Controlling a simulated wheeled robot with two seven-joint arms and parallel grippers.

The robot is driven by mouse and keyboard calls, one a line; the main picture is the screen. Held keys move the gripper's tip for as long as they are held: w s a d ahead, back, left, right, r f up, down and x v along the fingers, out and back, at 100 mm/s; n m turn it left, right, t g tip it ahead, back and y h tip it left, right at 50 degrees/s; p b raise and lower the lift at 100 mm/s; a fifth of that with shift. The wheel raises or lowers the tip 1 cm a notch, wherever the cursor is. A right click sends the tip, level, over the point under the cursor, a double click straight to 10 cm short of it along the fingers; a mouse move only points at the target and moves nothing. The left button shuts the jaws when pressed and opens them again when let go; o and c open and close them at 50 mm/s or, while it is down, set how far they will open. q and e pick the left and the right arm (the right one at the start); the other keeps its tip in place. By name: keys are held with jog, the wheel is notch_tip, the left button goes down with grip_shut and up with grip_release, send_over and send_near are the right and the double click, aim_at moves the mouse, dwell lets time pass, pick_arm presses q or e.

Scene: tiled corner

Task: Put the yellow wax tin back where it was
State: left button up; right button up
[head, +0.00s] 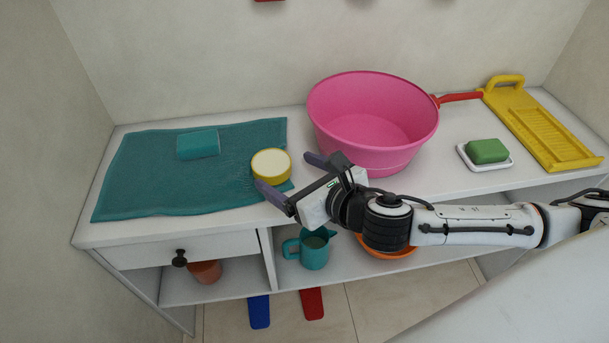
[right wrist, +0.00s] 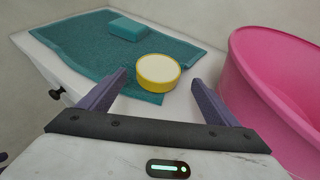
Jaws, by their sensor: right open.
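The yellow wax tin (head: 271,165) has a pale cream top and stands upright on the right edge of the teal towel. It also shows in the right wrist view (right wrist: 158,72), beyond and between my fingers. My right gripper (head: 288,177) is open and empty, its two dark fingers spread just to the right of and in front of the tin. In the head view the near finger overlaps the tin's lower edge; I cannot tell whether it touches. My left gripper is not in view.
A teal towel (head: 130,185) bears a teal block (head: 198,144). A pink basin (head: 372,120) stands close behind my right gripper. A green soap (head: 487,151) on a white dish and a yellow washboard (head: 540,125) are at right.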

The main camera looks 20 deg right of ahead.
jog(key=v, duration=0.5)
jog(key=shift+s+r, duration=0.1)
jog(key=shift+r, duration=0.1)
